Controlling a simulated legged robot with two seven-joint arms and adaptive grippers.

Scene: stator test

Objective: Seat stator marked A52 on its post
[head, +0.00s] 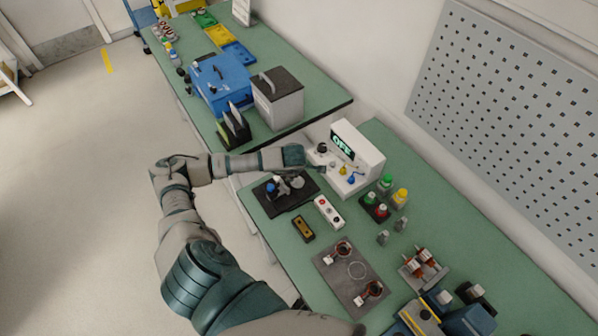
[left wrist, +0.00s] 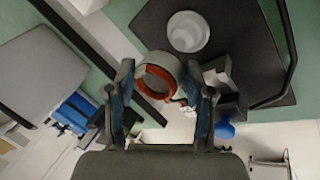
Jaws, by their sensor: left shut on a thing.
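My left gripper (left wrist: 158,84) is shut on a stator (left wrist: 181,66), a grey ring with an orange-copper inside, seen in the left wrist view. No marking on it can be read. Beyond it, a pale round post (left wrist: 188,31) stands on a black base plate (left wrist: 262,40); the stator is held apart from the post in that picture, and its height cannot be told. My right gripper is not in view.
A white tester (head: 366,151) reading OFF stands beside the base. A box with a red button (head: 328,211), a grey plate (head: 337,273) with copper-wound parts, a bottle tray (head: 376,213) and a copper-part rack (head: 423,271) lie nearby. A blue case (head: 221,82) is farther back.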

